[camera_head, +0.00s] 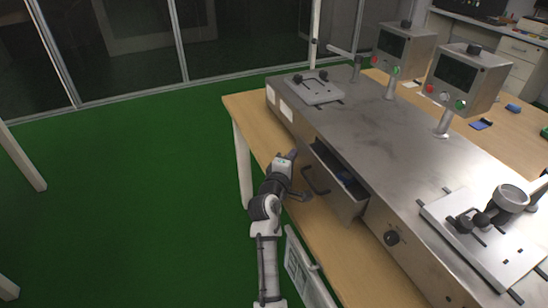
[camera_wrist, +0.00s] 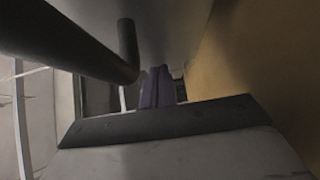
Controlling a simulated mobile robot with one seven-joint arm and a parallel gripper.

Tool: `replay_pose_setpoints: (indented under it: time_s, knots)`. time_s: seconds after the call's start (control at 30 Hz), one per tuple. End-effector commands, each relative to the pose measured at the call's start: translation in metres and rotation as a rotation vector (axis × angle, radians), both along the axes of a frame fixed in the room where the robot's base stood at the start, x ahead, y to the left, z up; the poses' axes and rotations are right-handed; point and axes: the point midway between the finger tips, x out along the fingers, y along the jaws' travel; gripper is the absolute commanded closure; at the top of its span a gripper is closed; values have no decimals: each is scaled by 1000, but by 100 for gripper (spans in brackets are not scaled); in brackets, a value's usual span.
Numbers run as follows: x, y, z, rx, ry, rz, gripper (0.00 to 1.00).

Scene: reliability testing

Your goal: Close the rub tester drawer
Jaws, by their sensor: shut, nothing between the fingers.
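The rub tester (camera_head: 400,150) is a long grey metal machine on a wooden table. Its drawer (camera_head: 346,205) is pulled out from the front side, with its inside visible from above and some small blue things in it. A black bar handle (camera_head: 315,182) is on the drawer's front. My gripper (camera_head: 293,154) is shut and empty, beside the far end of the drawer, close to the machine's side. In the wrist view the shut fingers (camera_wrist: 158,88) point along a grey surface, and the dark handle (camera_wrist: 85,45) is close at upper left. Contact cannot be told.
The wooden table (camera_head: 365,265) leaves a narrow strip in front of the machine. A black knob (camera_head: 391,238) sticks out nearer the camera than the drawer. Two control boxes (camera_head: 467,78) stand on posts at the back. The green floor (camera_head: 130,200) is clear on the left.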

Motion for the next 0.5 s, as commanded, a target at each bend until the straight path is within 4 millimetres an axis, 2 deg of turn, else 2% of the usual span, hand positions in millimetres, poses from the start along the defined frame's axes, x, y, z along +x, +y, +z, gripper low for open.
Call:
replay_pose_setpoints:
  time_s: [0.03,0.2,0.5]
  knots:
    - [4,-12,3,1,2,-5,100]
    - [13,-34,2,0,1,-3,100]
    - [20,-51,0,0,0,-2,100]
